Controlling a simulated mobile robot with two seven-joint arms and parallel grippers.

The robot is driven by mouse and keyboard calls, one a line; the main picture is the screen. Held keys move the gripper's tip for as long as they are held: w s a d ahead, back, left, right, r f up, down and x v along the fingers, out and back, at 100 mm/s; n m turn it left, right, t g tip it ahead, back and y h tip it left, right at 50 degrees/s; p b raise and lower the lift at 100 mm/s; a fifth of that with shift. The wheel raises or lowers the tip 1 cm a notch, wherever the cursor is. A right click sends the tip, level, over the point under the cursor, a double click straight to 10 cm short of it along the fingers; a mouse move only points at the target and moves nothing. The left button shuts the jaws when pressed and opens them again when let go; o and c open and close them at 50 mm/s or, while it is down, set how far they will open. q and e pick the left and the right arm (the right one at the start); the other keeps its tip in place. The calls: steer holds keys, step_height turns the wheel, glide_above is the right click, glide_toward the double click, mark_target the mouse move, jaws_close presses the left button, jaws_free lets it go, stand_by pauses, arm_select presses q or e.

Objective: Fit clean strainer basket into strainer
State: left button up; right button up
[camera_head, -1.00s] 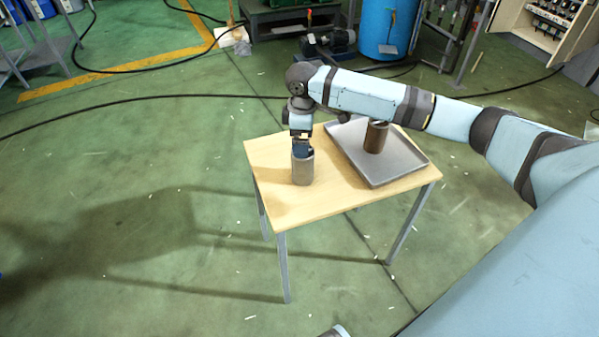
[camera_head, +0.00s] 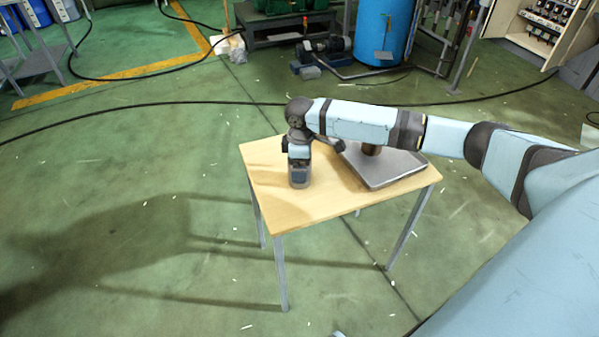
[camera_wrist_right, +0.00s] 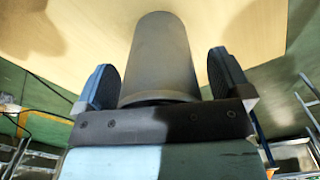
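The grey cylinder, which looks like the clean strainer basket (camera_wrist_right: 160,50), stands upright on the wooden table. My right gripper (camera_head: 299,176) is lowered over it near the table's left part. In the right wrist view its two blue fingers are apart, one on each side of the cylinder, with a narrow gap showing on both sides. In the head view the gripper hides most of the cylinder. A brown cylinder (camera_head: 372,150), perhaps the used basket, stands on the tray, partly hidden by my right arm. I cannot see the strainer or my left gripper.
The grey metal tray (camera_head: 392,172) lies on the right part of the table (camera_head: 270,208). The table's front left is bare. A black cable crosses the floor behind it. A pump (camera_head: 325,50) and a blue drum (camera_head: 382,30) stand further back.

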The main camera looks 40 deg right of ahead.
steer(key=c, duration=1)
steer(key=shift+r, duration=0.1)
